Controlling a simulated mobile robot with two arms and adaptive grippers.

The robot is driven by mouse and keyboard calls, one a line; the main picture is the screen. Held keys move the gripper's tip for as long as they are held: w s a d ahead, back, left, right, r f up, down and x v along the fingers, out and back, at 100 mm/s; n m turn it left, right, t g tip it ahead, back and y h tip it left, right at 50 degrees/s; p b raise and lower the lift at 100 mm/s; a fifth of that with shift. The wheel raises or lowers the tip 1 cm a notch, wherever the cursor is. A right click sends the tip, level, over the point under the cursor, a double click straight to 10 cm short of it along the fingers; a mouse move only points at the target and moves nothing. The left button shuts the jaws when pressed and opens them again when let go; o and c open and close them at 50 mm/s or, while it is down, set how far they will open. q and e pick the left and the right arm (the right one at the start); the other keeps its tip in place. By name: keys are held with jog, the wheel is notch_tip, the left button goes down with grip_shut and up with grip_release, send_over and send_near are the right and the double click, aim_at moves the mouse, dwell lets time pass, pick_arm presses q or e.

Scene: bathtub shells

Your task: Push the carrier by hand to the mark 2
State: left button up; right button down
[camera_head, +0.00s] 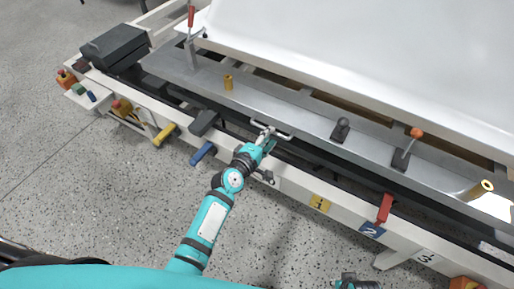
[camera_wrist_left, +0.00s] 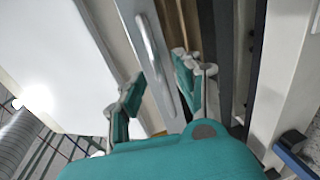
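The carrier is a long grey plate (camera_head: 300,122) on the pale frame, with a big white shell (camera_head: 380,45) above it. A pale bar handle (camera_head: 285,135) sits on the plate's near edge. My left gripper (camera_head: 267,138) is at this handle. In the left wrist view my left gripper (camera_wrist_left: 160,88) has its fingers apart, with the handle bar (camera_wrist_left: 150,50) between and beyond them; contact cannot be told. The blue mark 2 (camera_head: 372,231) is on the frame's front rail, right of my left gripper. My right gripper (camera_head: 357,283) is only partly visible at the bottom edge.
Yellow mark 1 (camera_head: 319,203) and white mark 3 (camera_head: 424,256) flank mark 2. A red lever (camera_head: 385,208) stands by mark 2. Orange-knobbed (camera_head: 417,132) and black-knobbed (camera_head: 341,128) levers rise from the plate. A blue pedal-like piece (camera_head: 203,153) protrudes left. Speckled floor is clear in front.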

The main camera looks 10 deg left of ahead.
pick_arm(q)
jog(key=v, duration=0.8)
jog(key=shift+s+a, duration=0.2)
jog(key=shift+s, duration=0.15)
